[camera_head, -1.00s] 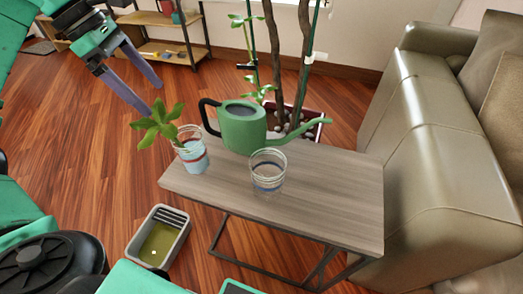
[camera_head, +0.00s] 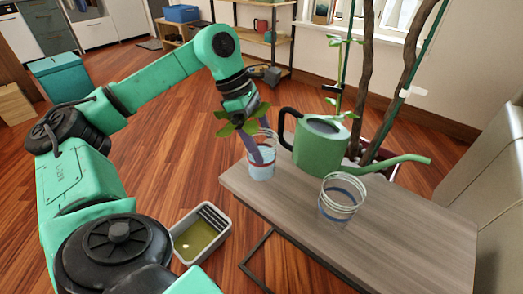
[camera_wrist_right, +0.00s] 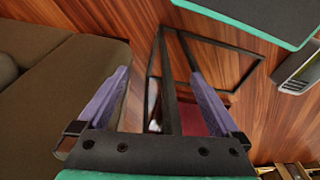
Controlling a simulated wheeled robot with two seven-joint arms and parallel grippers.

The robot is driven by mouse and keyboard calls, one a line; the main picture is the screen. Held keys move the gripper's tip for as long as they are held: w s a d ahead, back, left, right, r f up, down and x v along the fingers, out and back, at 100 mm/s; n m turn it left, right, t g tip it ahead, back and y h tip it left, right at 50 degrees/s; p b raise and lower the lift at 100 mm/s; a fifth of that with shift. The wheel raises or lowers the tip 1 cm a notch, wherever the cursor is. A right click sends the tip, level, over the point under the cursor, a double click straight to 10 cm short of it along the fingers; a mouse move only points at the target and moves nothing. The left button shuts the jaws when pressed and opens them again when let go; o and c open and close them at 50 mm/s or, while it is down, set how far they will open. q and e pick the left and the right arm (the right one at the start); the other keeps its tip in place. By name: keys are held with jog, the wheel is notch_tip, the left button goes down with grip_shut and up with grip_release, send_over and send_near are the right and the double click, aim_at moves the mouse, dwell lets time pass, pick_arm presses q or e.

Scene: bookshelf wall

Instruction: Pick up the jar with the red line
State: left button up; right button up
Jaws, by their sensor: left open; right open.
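The jar with the red line (camera_head: 263,172) stands upright at the left end of the table (camera_head: 405,235), with pale blue contents and a leafy cutting (camera_head: 238,122) in it. My left gripper (camera_head: 257,140) is open, pointing down at this jar's mouth among the leaves. One purple finger overlaps the jar; whether it is inside or in front, or touching, I cannot tell. The leaves partly hide the fingers. A second clear jar with a blue line (camera_head: 341,200) stands to the right. My right gripper (camera_wrist_right: 158,73) is open and empty in the right wrist view, above the floor and table frame.
A green watering can (camera_head: 320,147) stands close behind the jars, its spout pointing right. A grey bin (camera_head: 201,232) is on the floor left of the table. A sofa (camera_wrist_right: 60,90) fills the left of the right wrist view. The table's front right is bare.

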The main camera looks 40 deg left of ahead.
pick_arm(q)
grip_shut()
jog(key=shift+r, duration=0.1)
